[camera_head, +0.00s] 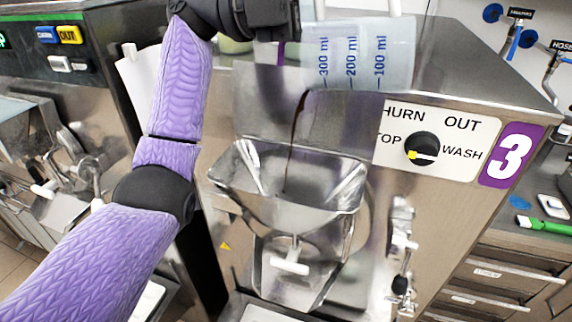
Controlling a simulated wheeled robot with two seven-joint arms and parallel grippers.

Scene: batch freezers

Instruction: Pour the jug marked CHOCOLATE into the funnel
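A clear jug (372,60) with blue 100, 200 and 300 ml marks is tipped on its side at the top, its mouth toward the left. No CHOCOLATE marking is readable on it. A thin dark brown stream (294,135) runs down from the jug into the metal funnel (285,212) on the front of machine 3. My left gripper (287,22) is at the top edge, shut on the jug, above the funnel. Its fingertips are partly cut off by the frame. My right gripper is not in view.
A dial (422,149) on a white panel and a purple number 3 sign (511,155) are right of the funnel. A metal tap assembly (402,245) stands below the dial. Another machine (72,48) is at left. A green-handled brush (545,225) lies on the right counter.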

